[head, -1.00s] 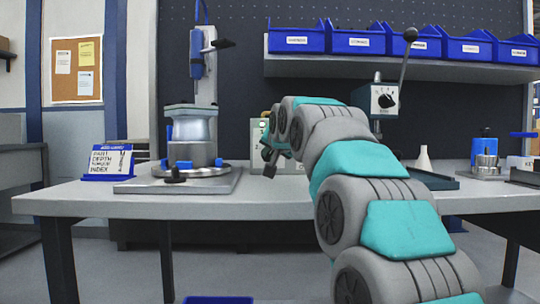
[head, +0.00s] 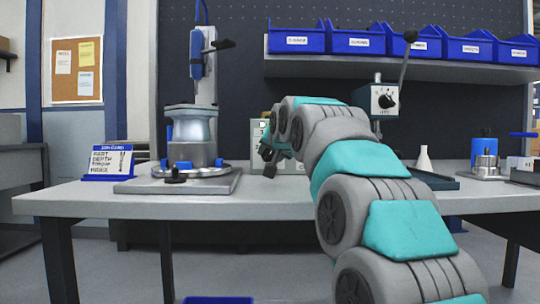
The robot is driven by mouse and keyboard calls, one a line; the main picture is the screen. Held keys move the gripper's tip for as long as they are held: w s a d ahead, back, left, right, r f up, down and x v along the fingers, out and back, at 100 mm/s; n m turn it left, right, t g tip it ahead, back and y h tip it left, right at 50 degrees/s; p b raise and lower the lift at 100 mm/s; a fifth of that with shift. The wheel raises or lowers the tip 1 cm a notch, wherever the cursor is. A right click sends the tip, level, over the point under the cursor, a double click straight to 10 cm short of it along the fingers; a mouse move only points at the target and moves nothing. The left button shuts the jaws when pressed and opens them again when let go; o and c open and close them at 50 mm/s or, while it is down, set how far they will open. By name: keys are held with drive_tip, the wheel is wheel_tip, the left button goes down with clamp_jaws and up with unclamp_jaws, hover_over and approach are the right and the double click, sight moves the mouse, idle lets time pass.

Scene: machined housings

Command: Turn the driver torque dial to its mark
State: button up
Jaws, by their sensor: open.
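A blue driver (head: 196,53) hangs on a stand at the left. A pale box (head: 257,134) stands on the bench behind my gripper, and its face is mostly hidden. My gripper (head: 268,162) is open and points down and left in front of this box. I cannot tell whether it touches anything.
A metal housing (head: 192,140) stands on a round fixture on a base plate (head: 210,187) left of my gripper. A card sign (head: 109,162) stands at the far left. Blue bins (head: 356,39) line the shelf.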

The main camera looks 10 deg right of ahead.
drive_tip(key=shift+p+v, duration=0.35)
drive_tip(key=shift+v, duration=3.45)
